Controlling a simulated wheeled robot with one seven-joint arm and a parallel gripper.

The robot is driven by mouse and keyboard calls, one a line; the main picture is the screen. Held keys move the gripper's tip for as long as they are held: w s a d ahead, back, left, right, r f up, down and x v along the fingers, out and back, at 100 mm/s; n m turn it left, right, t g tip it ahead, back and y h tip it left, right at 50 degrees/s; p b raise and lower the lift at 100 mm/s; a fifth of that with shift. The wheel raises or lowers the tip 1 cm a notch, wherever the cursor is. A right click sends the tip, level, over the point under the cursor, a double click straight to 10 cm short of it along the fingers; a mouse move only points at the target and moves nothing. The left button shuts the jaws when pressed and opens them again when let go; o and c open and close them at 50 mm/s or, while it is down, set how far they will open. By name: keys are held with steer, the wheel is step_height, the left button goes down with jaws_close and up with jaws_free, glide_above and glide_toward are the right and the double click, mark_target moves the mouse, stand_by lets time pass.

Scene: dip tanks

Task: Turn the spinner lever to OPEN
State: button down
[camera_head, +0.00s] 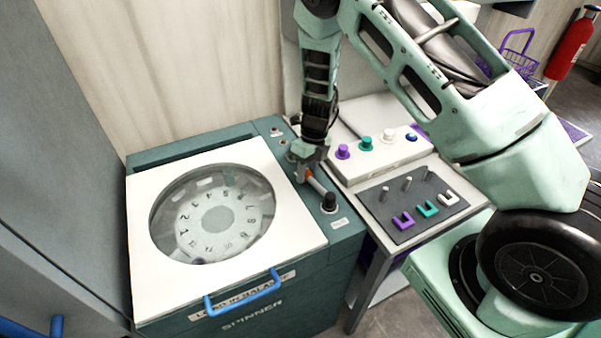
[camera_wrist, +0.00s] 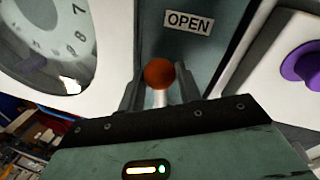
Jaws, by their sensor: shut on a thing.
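The spinner (camera_head: 340,240) is a teal cabinet with a white lid and a round window over a numbered dial (camera_head: 218,212). Its lever (camera_head: 316,186) is a short pale rod on a black pivot (camera_head: 329,202), on the strip right of the lid. My gripper (camera_head: 304,173) is shut on the lever's orange end. In the wrist view, the orange ball knob (camera_wrist: 160,73) sits between the fingers of my gripper (camera_wrist: 160,88). The OPEN label (camera_wrist: 189,22) lies just beyond the knob. A small label (camera_head: 339,223) near the pivot is unreadable.
A blue handle (camera_head: 243,293) sticks out at the spinner's front.

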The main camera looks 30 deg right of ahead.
steer(key=shift+w+d+r+m, duration=0.1)
steer(key=shift+d+m, duration=0.9)
steer(key=shift+m, duration=0.1)
steer(key=c, duration=1)
jaws_free()
steer(key=shift+d, duration=0.1)
steer(key=d+r+b, duration=0.2)
steer(key=d+r, duration=0.1)
steer(key=r, duration=1.4)
steer(key=shift+w, duration=0.25)
steer(key=shift+d, duration=0.1)
